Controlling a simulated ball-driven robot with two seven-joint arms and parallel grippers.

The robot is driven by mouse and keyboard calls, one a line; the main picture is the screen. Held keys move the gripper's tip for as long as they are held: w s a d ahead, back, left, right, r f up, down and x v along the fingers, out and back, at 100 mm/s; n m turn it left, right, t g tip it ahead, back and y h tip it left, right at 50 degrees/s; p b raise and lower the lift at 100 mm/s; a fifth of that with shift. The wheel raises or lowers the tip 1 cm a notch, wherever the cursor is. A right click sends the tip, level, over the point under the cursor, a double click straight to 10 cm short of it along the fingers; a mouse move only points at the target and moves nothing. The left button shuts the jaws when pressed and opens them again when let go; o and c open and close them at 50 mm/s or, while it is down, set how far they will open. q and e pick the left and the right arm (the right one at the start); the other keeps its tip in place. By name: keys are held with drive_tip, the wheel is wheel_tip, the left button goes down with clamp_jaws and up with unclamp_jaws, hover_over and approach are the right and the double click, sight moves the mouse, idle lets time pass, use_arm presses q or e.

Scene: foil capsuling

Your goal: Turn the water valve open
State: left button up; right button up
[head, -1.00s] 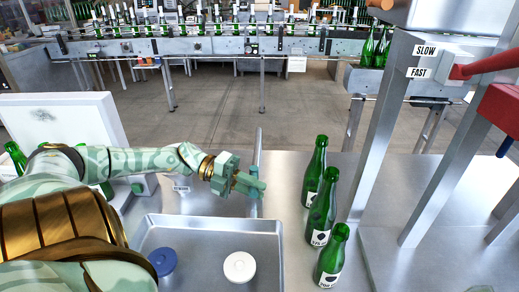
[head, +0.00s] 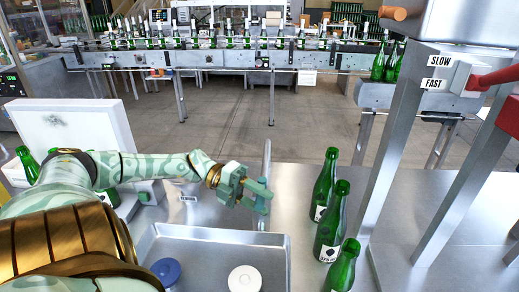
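My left gripper (head: 264,197) reaches in from the left above the metal bench, behind the steel basin. Its two pale green fingers look spread apart, with a gap between them. A thin upright metal pipe (head: 267,156) rises right behind the fingers. I cannot make out a separate valve handle; the gripper covers the pipe's lower part. I cannot tell whether the fingers touch the pipe. My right gripper is out of view.
A steel basin (head: 284,262) holds a blue disc (head: 166,271) and a white disc (head: 244,280). Several green bottles, including a front one (head: 343,270), stand right of it. A frame with SLOW and FAST labels (head: 434,85) is at right. A bottle conveyor (head: 215,60) runs behind.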

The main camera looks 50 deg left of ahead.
use_arm(q)
drive_tip(key=v, duration=1.6)
drive_tip(key=shift+a, duration=0.2)
drive_tip(key=shift+s, duration=0.1)
